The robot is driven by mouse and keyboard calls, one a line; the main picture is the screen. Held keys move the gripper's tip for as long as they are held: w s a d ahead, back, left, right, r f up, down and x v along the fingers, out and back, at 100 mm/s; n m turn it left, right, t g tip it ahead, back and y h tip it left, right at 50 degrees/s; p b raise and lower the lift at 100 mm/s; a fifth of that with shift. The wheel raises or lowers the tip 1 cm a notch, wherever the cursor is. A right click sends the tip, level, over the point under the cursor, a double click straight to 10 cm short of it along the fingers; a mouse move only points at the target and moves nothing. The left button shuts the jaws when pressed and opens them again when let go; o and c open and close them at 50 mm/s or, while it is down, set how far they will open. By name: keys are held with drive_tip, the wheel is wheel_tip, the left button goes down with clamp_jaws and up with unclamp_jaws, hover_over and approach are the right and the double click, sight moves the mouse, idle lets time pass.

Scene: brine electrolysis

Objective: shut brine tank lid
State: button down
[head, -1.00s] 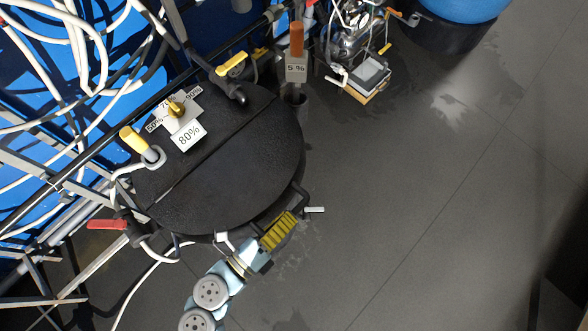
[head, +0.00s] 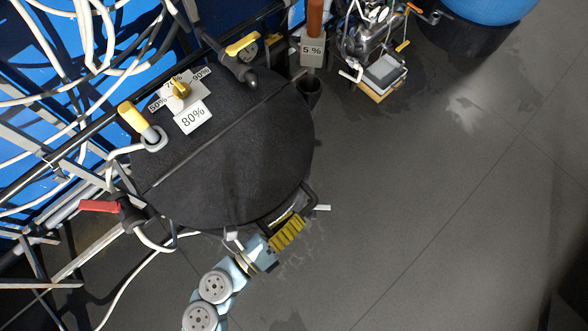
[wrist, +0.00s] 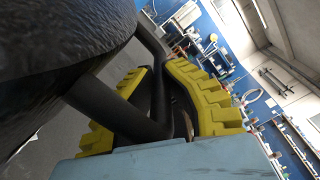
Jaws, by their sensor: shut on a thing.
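The brine tank lid (head: 245,165) is the front half of the round black tank top, beyond a straight seam. It lies about level with the fixed rear half (head: 215,120) in the head view. Its black bar handle (head: 309,196) juts from the front right edge. My gripper (head: 287,232) is at that handle, its yellow ribbed fingers closed on it. In the wrist view the black handle bar (wrist: 118,108) runs between the yellow fingers (wrist: 165,95), with the dark lid edge (wrist: 60,45) at left. Whether the lid touches its rim cannot be told.
A yellow-handled valve (head: 135,118), an 80% sign (head: 193,117) and a red-handled valve (head: 100,206) sit around the tank's rear and left. White hoses hang at left. A small metal apparatus (head: 375,50) stands behind right. The floor at right is clear.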

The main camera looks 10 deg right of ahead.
drive_tip(key=shift+f, duration=0.35)
drive_tip(key=c, duration=1)
unclamp_jaws()
drive_tip(key=shift+r, duration=0.1)
drive_tip(key=shift+c, duration=0.2)
drive_tip(key=v, duration=1.2)
